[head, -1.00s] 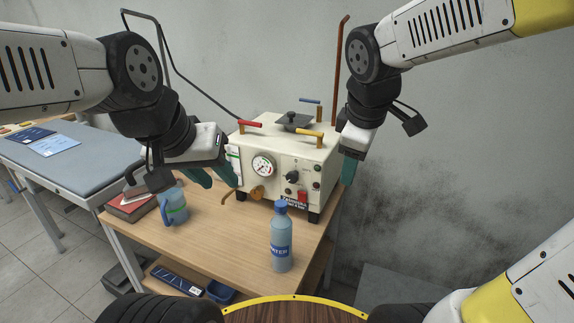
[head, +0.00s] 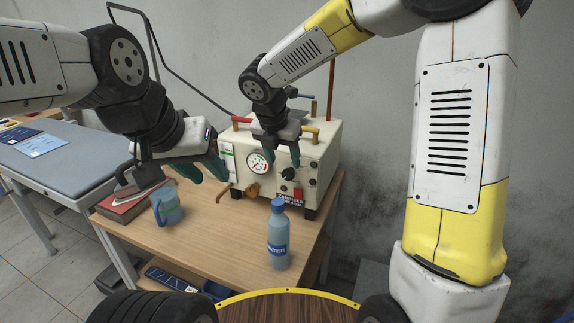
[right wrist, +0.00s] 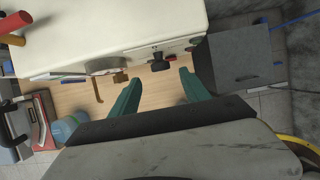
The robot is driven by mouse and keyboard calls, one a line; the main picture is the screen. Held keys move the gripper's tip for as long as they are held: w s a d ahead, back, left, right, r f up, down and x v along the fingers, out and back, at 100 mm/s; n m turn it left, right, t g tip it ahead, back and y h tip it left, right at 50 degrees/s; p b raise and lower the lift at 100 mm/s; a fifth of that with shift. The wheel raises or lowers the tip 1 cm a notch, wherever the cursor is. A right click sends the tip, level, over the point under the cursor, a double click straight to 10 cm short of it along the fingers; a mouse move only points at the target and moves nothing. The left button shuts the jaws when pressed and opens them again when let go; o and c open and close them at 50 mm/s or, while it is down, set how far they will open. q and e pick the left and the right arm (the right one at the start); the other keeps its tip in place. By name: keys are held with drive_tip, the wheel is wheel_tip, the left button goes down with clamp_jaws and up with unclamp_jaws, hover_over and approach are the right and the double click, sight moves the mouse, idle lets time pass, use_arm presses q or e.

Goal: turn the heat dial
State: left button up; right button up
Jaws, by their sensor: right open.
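The cream machine (head: 318,165) stands on the wooden table. Its black heat dial (head: 288,173) is on the front face, right of a round gauge (head: 258,162). My right gripper (head: 281,160) is open and points down in front of the machine, its teal fingers on either side above the dial in the picture. In the right wrist view the dial (right wrist: 162,63) shows beyond the gap between the fingertips (right wrist: 159,75), and nothing is between them. My left gripper (head: 205,172) hangs left of the machine, its fingers apart and empty.
A blue water bottle (head: 278,238) stands on the table in front of the machine. A blue mug (head: 166,207) and a red book (head: 120,209) are at the left. A red switch (head: 298,194) sits below the dial. Handles and a bent brass pipe (head: 222,193) stick out.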

sight(287, 172)
drive_tip(key=x, duration=0.6)
drive_tip(key=shift+w+f, duration=0.1)
drive_tip(key=shift+f, duration=0.2)
